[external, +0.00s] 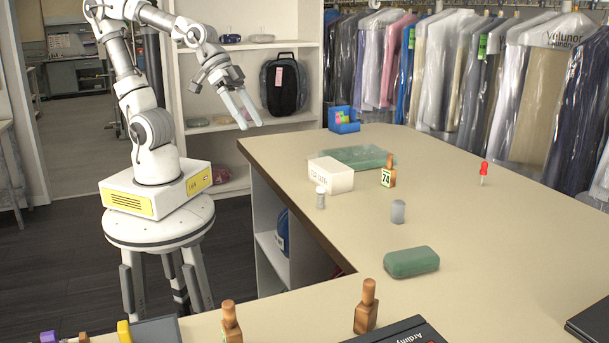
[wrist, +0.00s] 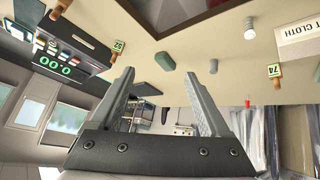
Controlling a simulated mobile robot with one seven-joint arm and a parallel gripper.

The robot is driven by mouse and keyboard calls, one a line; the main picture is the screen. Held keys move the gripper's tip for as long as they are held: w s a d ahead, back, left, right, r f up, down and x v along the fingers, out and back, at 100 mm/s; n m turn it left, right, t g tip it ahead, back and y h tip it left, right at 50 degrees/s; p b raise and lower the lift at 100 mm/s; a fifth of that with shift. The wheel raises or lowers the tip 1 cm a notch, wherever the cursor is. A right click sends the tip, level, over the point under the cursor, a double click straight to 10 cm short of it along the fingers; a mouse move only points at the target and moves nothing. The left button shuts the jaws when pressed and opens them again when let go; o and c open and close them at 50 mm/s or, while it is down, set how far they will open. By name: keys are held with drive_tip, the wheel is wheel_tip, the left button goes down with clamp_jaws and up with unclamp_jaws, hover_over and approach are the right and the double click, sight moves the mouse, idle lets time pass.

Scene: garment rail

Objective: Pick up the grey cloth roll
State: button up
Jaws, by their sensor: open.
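The grey cloth roll (external: 398,211) looks like a small upright grey cylinder on the counter, between the white box and the dark green case. It also shows small in the wrist view (wrist: 213,66), just beyond the right fingertip. My gripper (external: 250,122) is open and empty, raised in the air off the counter's left side, well apart from the roll. In the wrist view my gripper (wrist: 158,78) has its two grey fingers spread wide with nothing between them.
On the counter (external: 480,240) are a white box (external: 331,174), a small white-topped bottle (external: 321,198), a brown bottle tagged 74 (external: 388,172), a dark green case (external: 411,262) and a red pin-like item (external: 484,172). Bagged garments hang behind. Counter around the roll is clear.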

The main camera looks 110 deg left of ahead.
drive_tip(key=w+a+f+n+t+b, duration=0.15)
drive_tip(key=w+f, duration=0.35)
drive_tip(key=w, duration=0.5)
drive_tip(key=n+t+y+b, duration=0.2)
drive_tip(key=n+y+b, duration=0.3)
drive_tip(key=y+b, duration=0.3)
approach(394, 202)
drive_tip(key=shift+t+y, duration=0.25)
drive_tip(key=shift+y, duration=0.25)
drive_tip(key=x, duration=0.9)
drive_tip(key=shift+w+d+f+p, duration=0.2)
drive_tip(key=shift+f+p, duration=0.1)
drive_tip(key=shift+f, duration=0.15)
drive_tip(key=shift+x, duration=2.5)
drive_tip(key=shift+d+f, duration=0.1)
drive_tip(key=shift+f, duration=0.05)
clamp_jaws()
